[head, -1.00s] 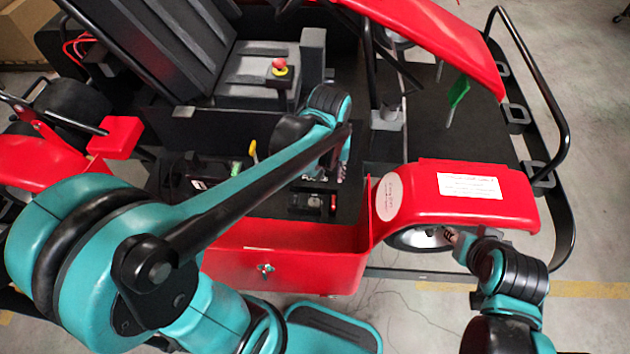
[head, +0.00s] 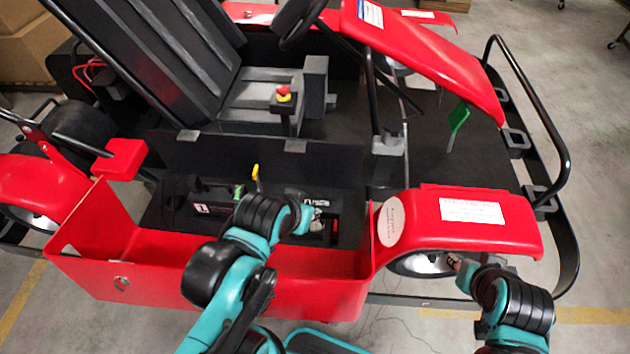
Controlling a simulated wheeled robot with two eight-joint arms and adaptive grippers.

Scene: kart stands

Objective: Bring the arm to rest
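My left arm comes in from the bottom and its wrist reaches over the open red side box of the kart (head: 330,298). My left gripper (head: 318,215) is near a small black and red unit inside the box; its fingers are mostly hidden and too small to read. My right gripper (head: 455,263) is low at the right, beside the front wheel (head: 425,264) under the red fender (head: 470,215). Its fingers are largely hidden behind the wrist, and I cannot tell whether it touches the wheel.
A black battery-like block (head: 200,200) and a yellow handle (head: 256,178) sit in the box. A red stop button (head: 284,92) stands by the seat. A green lever (head: 458,117) and a black bumper bar (head: 540,110) are at the right.

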